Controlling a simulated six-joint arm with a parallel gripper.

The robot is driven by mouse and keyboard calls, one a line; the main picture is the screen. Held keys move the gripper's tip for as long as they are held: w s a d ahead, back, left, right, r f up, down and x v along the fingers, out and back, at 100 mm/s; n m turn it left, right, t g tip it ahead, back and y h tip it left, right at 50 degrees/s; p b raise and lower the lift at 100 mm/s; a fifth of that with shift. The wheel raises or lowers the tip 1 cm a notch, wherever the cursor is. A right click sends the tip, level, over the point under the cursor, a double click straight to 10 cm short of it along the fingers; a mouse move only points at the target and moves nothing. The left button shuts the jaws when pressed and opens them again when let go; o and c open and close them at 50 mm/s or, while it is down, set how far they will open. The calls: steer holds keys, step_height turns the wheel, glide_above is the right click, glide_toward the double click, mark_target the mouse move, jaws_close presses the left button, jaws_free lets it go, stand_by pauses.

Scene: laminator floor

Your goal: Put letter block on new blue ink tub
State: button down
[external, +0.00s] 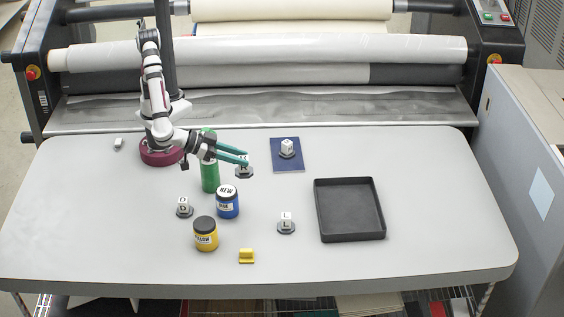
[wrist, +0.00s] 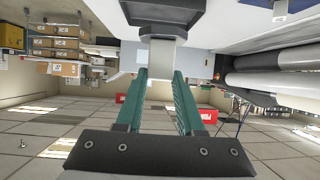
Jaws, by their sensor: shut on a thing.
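My gripper (external: 246,158) reaches right over the table, its teal fingers shut on a pale letter block with a dark base (external: 244,171). In the wrist view the block (wrist: 163,55) sits between the fingertips (wrist: 162,74), its dark base beyond. Its letter looks like an R, partly covered by the fingers; I cannot tell whether it clears the table. The blue ink tub (external: 228,206), with a white lid reading NEW, stands upright in front of the gripper and to its left. Nothing is on its lid.
A green cylinder (external: 210,177) stands under my wrist. Other letter blocks are D (external: 184,206), L (external: 286,222) and one (external: 287,149) on a blue pad (external: 279,165). A yellow tub (external: 206,237), yellow piece (external: 246,256) and black tray (external: 350,236) are nearby. The table's right side is clear.

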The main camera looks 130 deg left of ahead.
steer(key=s+d+r, duration=0.1)
steer(key=s+d, duration=0.9)
steer(key=s, duration=0.4)
glide_above(222, 191)
steer(key=shift+m+h, duration=0.3)
step_height(222, 191, down, 10)
steer(key=shift+s+r, duration=0.1)
steer(key=shift+f, duration=0.4)
steer(key=shift+f, duration=0.15)
steer(key=c, duration=0.5)
jaws_free()
